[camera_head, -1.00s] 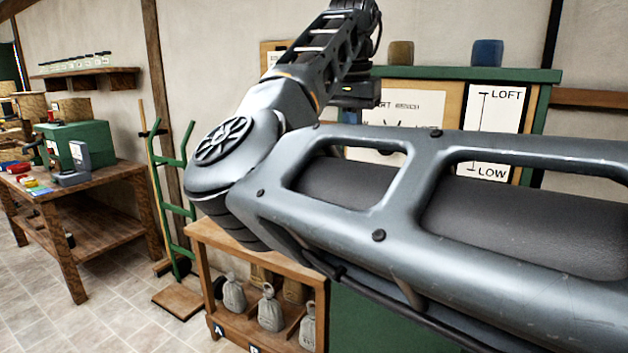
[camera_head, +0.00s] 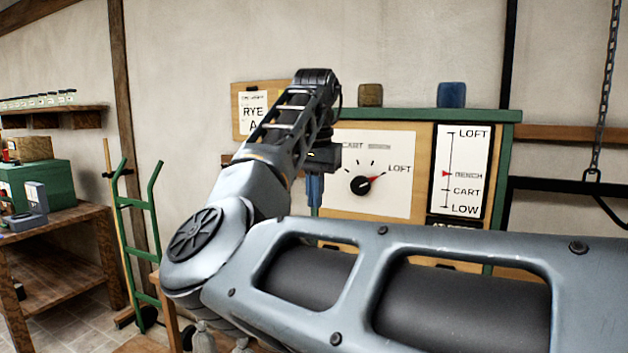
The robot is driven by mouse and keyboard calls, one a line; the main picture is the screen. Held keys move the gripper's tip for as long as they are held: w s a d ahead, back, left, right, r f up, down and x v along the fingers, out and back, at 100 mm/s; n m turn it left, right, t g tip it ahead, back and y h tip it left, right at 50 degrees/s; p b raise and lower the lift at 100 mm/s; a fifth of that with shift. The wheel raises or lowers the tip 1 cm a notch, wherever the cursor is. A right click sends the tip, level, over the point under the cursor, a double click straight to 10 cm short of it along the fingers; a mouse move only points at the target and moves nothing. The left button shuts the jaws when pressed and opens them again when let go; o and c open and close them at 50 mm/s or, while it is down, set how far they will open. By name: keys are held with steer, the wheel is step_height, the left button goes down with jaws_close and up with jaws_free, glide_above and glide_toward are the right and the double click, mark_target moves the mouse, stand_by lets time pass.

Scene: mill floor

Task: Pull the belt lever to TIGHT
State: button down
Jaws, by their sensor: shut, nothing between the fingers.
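No lever marked TIGHT can be made out; my arm covers the lower part of the green-framed control panel (camera_head: 510,116). My gripper (camera_head: 314,192) points down in front of the panel, left of the dial, with its fingers shut and empty.
A card reading RYE A (camera_head: 253,113) hangs on the panel's left. A brown jar (camera_head: 370,95) and a blue jar (camera_head: 451,95) stand on top. A chain (camera_head: 609,85) hangs at right. A green hand truck (camera_head: 140,235) and a wooden workbench (camera_head: 65,265) stand left.

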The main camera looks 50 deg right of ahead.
steer(key=f, duration=0.2)
steer(key=a+f, duration=0.1)
steer(key=f, duration=0.4)
steer(key=shift+w+a+f, duration=0.15)
steer(key=shift+w+f, duration=0.05)
steer(key=shift+f, duration=0.1)
